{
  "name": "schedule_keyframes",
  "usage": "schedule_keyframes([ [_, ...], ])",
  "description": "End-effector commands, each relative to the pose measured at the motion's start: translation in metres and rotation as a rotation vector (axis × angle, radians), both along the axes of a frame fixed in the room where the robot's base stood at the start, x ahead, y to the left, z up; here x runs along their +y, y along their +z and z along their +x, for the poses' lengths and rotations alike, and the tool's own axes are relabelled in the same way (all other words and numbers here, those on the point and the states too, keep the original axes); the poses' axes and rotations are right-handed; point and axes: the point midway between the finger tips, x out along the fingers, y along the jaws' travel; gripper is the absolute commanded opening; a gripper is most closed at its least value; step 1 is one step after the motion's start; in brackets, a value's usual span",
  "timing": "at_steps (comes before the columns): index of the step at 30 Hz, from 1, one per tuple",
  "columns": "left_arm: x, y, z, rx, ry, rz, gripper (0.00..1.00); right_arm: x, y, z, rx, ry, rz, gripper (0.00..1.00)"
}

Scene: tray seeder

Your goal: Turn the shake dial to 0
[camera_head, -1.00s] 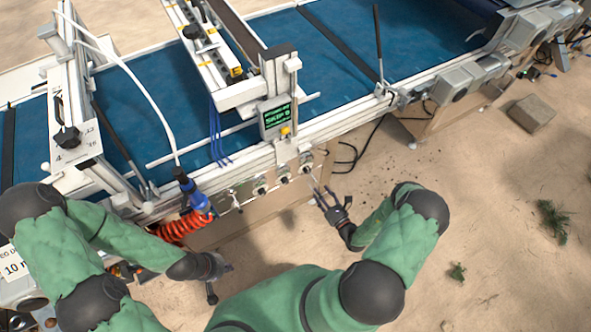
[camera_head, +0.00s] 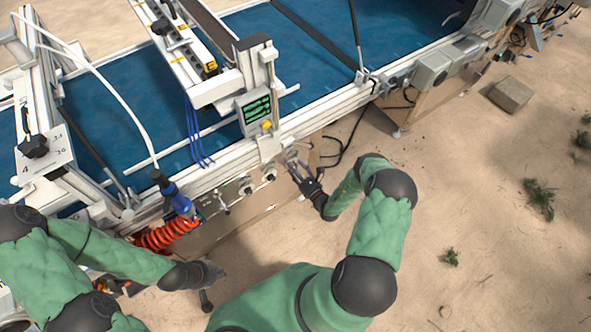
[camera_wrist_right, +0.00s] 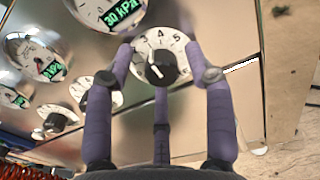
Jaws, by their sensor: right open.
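A white numbered dial with a black knob (camera_wrist_right: 162,66) sits between my right gripper's fingers in the wrist view. In the head view, my right gripper (camera_head: 294,168) is at the rightmost dial on the machine's front. My left gripper (camera_head: 208,285) hangs low, away from the dials; its fingers are unclear.
Two more dials (camera_wrist_right: 100,92) (camera_wrist_right: 55,120) and gauges with green displays (camera_wrist_right: 122,12) lie close to the left. A small green-lit screen (camera_head: 256,108) is above the dials. A blue-handled tool on a red coiled hose (camera_head: 165,237) hangs left.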

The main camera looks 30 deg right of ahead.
Motion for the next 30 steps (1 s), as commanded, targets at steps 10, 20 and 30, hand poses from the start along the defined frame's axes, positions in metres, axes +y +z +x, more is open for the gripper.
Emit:
schedule_keyframes([
  [10, 0.0, 0.0002, 0.0001, 0.0, 0.0, 0.0, 0.0, -0.0003, 0.0002, 0.0003, 0.0, 0.0, 0.0, 0.23],
  [20, 0.0, 0.0003, 0.0001, 0.0, 0.0, 0.0, 0.0, -0.0008, 0.0012, 0.0008, -0.003, -0.001, -0.006, 0.0],
  [30, 0.0, 0.0017, 0.0001, 0.0, 0.0, 0.0, 0.0, -0.0012, 0.0024, 0.0013, -0.016, -0.001, -0.128, 0.0],
])
